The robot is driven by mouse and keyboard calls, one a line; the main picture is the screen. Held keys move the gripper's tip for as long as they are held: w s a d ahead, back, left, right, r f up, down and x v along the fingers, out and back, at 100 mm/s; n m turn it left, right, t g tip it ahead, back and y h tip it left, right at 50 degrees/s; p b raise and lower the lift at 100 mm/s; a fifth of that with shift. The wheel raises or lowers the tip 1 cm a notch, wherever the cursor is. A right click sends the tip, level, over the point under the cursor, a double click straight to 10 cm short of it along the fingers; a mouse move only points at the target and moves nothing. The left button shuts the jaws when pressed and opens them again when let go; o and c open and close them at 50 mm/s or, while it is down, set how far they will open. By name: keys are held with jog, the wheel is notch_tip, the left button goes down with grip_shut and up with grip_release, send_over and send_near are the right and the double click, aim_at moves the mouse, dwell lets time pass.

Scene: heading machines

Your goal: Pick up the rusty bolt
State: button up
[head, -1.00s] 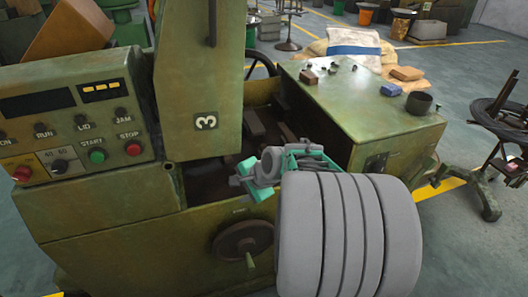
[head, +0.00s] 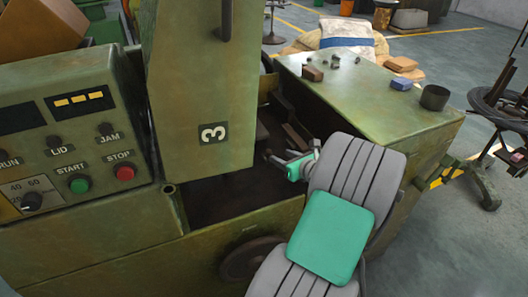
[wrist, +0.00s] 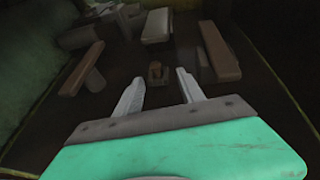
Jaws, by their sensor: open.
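My gripper (wrist: 159,78) is open and empty, pointing down into the bay. In the head view my gripper (head: 284,162) is at the right side of the bay opening, and the bolt cannot be picked out there.
Several bars and blocks, such as a brown block (wrist: 219,52) and a pale one (wrist: 157,26), surround the spot. The bay's walls are close. The raised guard marked 3 (head: 200,90) stands left of my arm. The green cabinet top (head: 385,110) holds small items and a dark cup (head: 434,98).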

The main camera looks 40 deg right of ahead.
aim_at(270, 153)
jog(key=x, duration=0.4)
jog(key=a+x, duration=0.1)
jog(key=x, duration=0.1)
jog(key=shift+w+r, duration=0.1)
jog(key=shift+w, duration=0.05)
jog(key=shift+w+d, duration=0.1)
jog(key=shift+w, duration=0.25)
jog(key=shift+c, duration=0.5)
jog(key=shift+s, duration=0.1)
grip_shut()
